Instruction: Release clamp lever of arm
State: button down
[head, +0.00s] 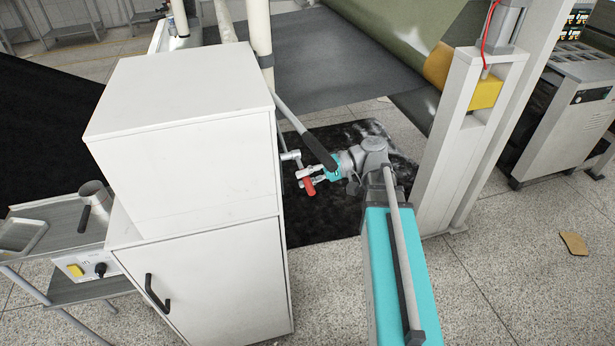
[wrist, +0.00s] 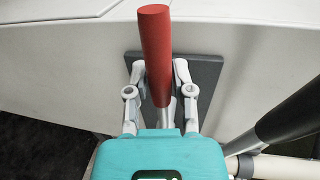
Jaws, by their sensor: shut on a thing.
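The clamp lever has a red handle (head: 309,186) beside the right side of the white cabinet in the head view. In the wrist view the red handle (wrist: 155,50) stands upright in the picture, between the fingers of my gripper (wrist: 160,85). The fingers are shut on the handle's lower part. In the head view my gripper (head: 318,176) reaches in from the right and meets the lever. A dark plate (wrist: 205,85) lies behind the fingers. The lever's pivot is hidden by my gripper's teal body.
The white cabinet (head: 190,140) stands close to the left of my gripper. A grey bar with a dark sleeve (head: 320,152) slants down just above it, and shows at the right in the wrist view (wrist: 290,115). A white machine post (head: 470,140) stands at the right.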

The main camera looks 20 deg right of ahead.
jog(key=shift+r, duration=0.1)
jog(key=c, duration=0.6)
grip_release()
jog(key=shift+s, duration=0.1)
jog(key=shift+o, duration=0.7)
jog(key=shift+w, duration=0.2)
